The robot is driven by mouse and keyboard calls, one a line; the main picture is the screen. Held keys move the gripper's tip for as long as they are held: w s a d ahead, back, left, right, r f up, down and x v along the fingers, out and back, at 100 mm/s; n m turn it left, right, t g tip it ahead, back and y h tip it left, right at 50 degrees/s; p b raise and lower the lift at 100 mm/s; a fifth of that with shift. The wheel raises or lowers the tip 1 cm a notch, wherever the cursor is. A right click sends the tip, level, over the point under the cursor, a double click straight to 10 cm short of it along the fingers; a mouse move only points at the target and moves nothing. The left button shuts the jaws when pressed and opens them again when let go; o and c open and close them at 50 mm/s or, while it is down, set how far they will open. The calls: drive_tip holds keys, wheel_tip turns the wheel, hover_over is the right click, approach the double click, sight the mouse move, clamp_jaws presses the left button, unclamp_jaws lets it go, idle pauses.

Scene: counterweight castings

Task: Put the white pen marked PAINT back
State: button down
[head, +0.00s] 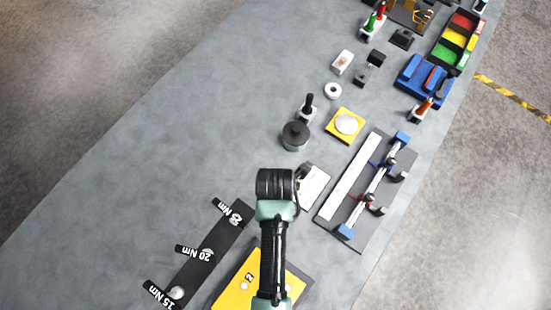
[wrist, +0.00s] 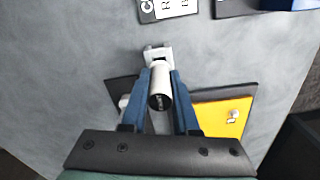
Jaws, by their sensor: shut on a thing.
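In the wrist view my gripper (wrist: 160,77) has its two blue fingers closed on the sides of a white cylinder, which I take for the white pen (wrist: 157,78). Its dark round end faces the camera and bears small light lettering that I cannot read. A small pale grey notched block (wrist: 157,53) shows just beyond the pen's far end; I cannot tell whether they touch. In the head view the gripper and pen are hidden under my arm.
A black torque plate (head: 208,250) and a yellow board (head: 243,280) lie near my arm. A white printed card (head: 314,187) lies right of my wrist. A dark round weight (head: 295,136), yellow pad (head: 345,125) and rail fixture (head: 372,190) stand beyond. The table's left side is clear.

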drive_tip(key=shift+f, duration=0.8)
drive_tip(key=shift+f, duration=0.1)
drive_tip(key=shift+f, duration=0.15)
drive_tip(key=c, duration=0.7)
unclamp_jaws()
